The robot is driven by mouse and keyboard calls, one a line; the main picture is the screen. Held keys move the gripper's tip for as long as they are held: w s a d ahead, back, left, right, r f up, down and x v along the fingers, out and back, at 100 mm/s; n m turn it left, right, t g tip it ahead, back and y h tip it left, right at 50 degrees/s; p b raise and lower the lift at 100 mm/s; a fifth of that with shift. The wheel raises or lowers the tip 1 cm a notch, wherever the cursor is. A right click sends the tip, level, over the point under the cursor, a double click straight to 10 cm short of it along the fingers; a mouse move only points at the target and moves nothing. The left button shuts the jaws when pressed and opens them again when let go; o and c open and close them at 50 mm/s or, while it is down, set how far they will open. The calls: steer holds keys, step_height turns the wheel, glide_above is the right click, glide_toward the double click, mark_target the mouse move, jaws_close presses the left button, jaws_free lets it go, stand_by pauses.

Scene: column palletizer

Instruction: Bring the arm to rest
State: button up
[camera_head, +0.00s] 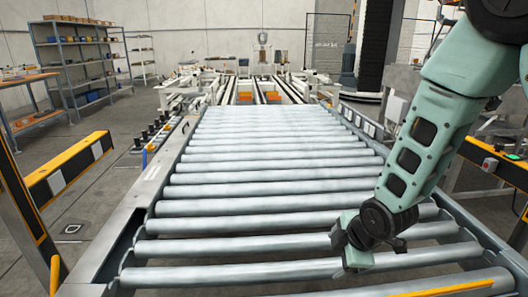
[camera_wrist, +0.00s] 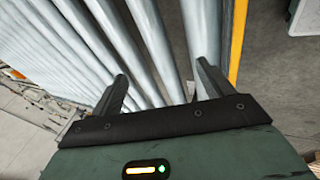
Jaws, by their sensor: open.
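My green arm reaches down from the upper right in the head view. My gripper (camera_head: 345,245) hangs low over the near right part of the roller conveyor (camera_head: 270,190). In the wrist view the two dark fingers of my gripper (camera_wrist: 160,82) stand wide apart with nothing between them. Metal rollers (camera_wrist: 132,35) lie beyond the fingertips. I cannot tell how far the fingertips are above the rollers.
The rollers in view are bare. A yellow-and-black barrier (camera_head: 68,172) stands at the left. Steel shelves (camera_head: 80,60) with small items are at the back left. A yellow edge strip (camera_wrist: 237,40) runs beside the rollers in the wrist view.

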steer(key=s+a+r+m+g, duration=0.25)
steer(key=s+r, duration=0.25)
steer(key=s, duration=0.3)
steer(key=s+a+r+m+g+h, duration=0.15)
steer(key=s+r+m, duration=0.25)
steer(key=s, duration=0.4)
steer(key=s+a+r+m+g, duration=0.1)
steer(key=s+a+r+m, duration=0.2)
steer(key=s+r, duration=0.35)
step_height(320, 180, up, 13)
steer(key=p, duration=1.5)
steer(key=shift+s+r+p, duration=0.2)
steer(key=shift+s+p, duration=0.15)
steer(key=shift+s, duration=0.1)
